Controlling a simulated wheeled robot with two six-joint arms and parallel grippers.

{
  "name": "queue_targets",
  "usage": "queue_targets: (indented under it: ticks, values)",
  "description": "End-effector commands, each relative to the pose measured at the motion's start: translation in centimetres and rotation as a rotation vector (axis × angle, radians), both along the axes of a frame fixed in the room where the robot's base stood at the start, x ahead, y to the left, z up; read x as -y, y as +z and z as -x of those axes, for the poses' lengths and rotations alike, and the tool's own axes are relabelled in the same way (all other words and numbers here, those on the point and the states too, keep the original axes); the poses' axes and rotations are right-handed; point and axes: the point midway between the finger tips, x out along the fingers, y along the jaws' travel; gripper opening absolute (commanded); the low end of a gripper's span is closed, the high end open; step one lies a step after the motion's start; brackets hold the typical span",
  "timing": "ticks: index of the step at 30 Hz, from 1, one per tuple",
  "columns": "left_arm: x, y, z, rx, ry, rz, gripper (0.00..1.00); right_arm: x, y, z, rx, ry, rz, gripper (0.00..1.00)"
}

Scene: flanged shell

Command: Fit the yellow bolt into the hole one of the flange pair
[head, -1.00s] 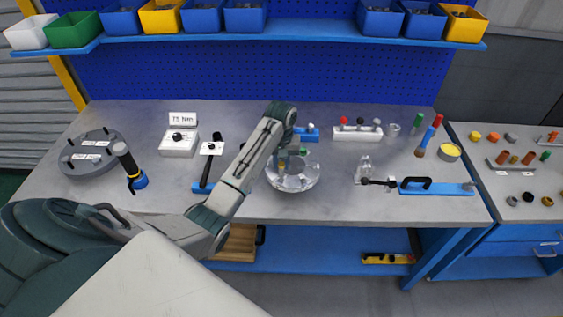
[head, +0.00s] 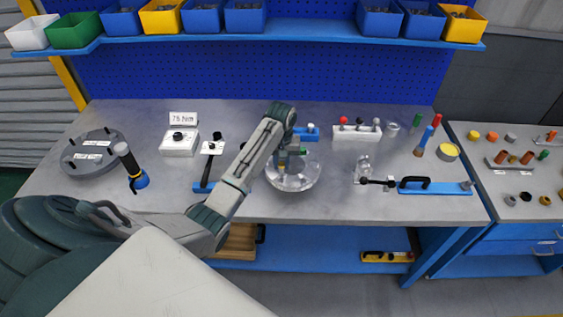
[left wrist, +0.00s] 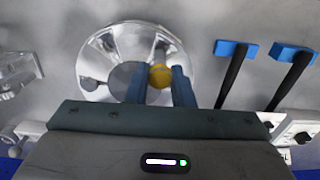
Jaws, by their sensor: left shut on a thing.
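The flanged shell (head: 281,182) is a shiny metallic round part on the middle of the bench. It fills the upper middle of the left wrist view (left wrist: 95,52), with a dark round area at its centre. My left gripper (head: 292,163) is over the shell, pointing down. In the left wrist view its two blue fingers are shut on the yellow bolt (left wrist: 160,75), which shows over the right part of the shell. The bolt's lower end and hole one cannot be made out, so I cannot tell whether the bolt touches the flange. My right gripper is not in view.
A dark disc fixture (head: 92,150) and a black-blue tool (head: 130,168) stand at left. A white box (head: 179,145) and a black-handled tool (head: 208,172) lie left of my arm. A white rack (head: 356,133) is behind right; a blue clamp bar (head: 435,188) lies right.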

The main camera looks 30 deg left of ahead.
Motion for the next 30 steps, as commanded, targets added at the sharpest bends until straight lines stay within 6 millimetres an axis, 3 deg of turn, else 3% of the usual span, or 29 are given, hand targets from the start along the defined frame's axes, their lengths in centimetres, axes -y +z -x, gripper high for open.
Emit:
queue_targets:
  ticks: [30]
  values:
    - [-0.02,-0.47,-0.01,-0.001,0.000,0.001,0.00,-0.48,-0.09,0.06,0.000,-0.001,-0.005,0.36]
